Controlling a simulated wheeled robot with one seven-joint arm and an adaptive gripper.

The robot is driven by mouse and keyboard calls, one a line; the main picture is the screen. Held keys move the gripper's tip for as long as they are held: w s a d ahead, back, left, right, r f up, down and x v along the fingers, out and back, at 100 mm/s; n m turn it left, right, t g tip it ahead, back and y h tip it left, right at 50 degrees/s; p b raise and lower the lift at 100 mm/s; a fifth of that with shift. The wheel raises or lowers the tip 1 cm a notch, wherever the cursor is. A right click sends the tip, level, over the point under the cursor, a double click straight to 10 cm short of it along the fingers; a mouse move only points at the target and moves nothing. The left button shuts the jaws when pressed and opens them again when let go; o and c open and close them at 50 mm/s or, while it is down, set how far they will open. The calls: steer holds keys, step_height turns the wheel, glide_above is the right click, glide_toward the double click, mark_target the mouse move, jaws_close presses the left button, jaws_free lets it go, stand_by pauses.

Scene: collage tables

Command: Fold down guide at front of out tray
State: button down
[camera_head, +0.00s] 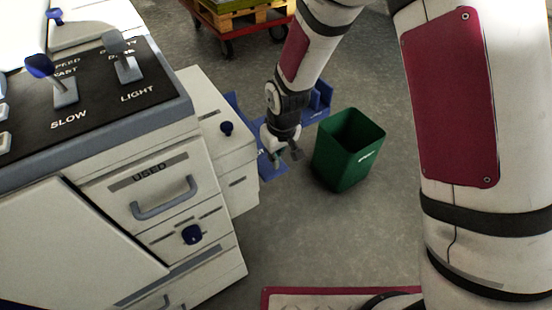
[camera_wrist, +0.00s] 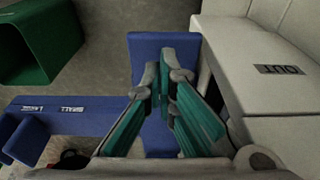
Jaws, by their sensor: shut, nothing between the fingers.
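The out tray is blue and juts from the side of the white machine. Its flat panel shows in the wrist view (camera_wrist: 150,44) beneath my fingers, and part of it shows in the head view (camera_head: 272,172). A blue arm of the tray with small white labels (camera_wrist: 60,112) runs left in the wrist view. It ends in a raised blue piece (camera_wrist: 27,140), seen upright in the head view (camera_head: 322,98), which looks like the front guide. My gripper (camera_head: 285,153) is shut and empty over the panel; its teal fingers (camera_wrist: 166,75) meet at the tips. Contact cannot be told.
The machine's "OUT" housing (camera_wrist: 262,100) stands close to the right of my fingers in the wrist view. A green bin (camera_head: 347,150) stands on the floor near the tray. A pallet cart (camera_head: 235,18) is at the back. Open floor lies in front of the bin.

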steer(key=r, duration=0.1)
steer(key=r+p, duration=0.1)
steer(key=r, duration=0.1)
steer(key=shift+s+d, duration=0.2)
steer(key=shift+s, duration=0.05)
steer(key=s+d+r+p, duration=0.2)
steer(key=s+d, duration=0.2)
steer(key=s, duration=0.3)
steer(key=shift+d+r, duration=0.25)
steer(key=shift+d, duration=0.15)
steer(key=shift+s, duration=0.1)
